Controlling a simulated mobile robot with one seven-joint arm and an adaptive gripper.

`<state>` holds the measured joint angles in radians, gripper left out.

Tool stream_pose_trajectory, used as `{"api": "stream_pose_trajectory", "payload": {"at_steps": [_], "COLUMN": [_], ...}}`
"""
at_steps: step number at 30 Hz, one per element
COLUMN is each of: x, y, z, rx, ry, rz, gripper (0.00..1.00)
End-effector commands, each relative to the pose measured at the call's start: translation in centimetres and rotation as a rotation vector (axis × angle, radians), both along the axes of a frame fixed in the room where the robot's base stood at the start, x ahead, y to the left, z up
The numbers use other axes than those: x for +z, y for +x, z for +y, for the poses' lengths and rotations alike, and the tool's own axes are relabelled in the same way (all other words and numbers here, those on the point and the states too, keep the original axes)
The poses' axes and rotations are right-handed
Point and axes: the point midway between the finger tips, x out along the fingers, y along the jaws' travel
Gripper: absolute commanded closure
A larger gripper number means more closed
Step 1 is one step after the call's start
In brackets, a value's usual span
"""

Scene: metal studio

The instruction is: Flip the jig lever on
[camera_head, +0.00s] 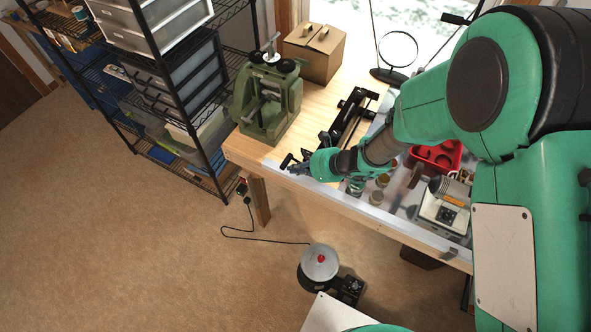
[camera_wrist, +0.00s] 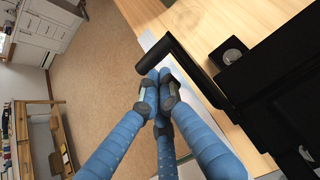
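The jig (camera_head: 346,120) is a long black frame lying on the wooden workbench, and its dark body (camera_wrist: 275,85) fills the right of the wrist view. Its black lever (camera_wrist: 192,68) is an angled bar at the jig's near end, by the bench's front edge. In the head view the lever (camera_head: 287,160) is small and partly blocked by my gripper (camera_head: 297,169). In the wrist view the blue fingers of my gripper (camera_wrist: 159,78) come together at their tips, right beside the lever. I cannot tell if they touch it. Nothing shows between the fingertips.
A green press (camera_head: 266,103) stands left of the jig, with a cardboard box (camera_head: 314,52) behind it. A red tray (camera_head: 436,157) and a boxed device (camera_head: 445,208) are to the right. Wire shelving (camera_head: 180,80) stands left. The floor before the bench holds a round canister (camera_head: 319,264).

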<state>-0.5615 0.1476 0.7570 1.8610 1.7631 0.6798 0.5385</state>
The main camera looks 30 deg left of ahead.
Motion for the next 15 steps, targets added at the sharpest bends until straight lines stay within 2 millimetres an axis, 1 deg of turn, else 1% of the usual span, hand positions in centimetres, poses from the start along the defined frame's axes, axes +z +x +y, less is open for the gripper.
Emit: {"api": "stream_pose_trajectory", "payload": {"at_steps": [8, 15], "x": [0.09, 0.44], "y": [0.07, 0.04], "z": [0.24, 0.56], "rx": [0.000, -0.002], "ry": [0.047, 0.137], "rz": [-0.002, 0.000], "gripper": [1.00, 1.00]}}
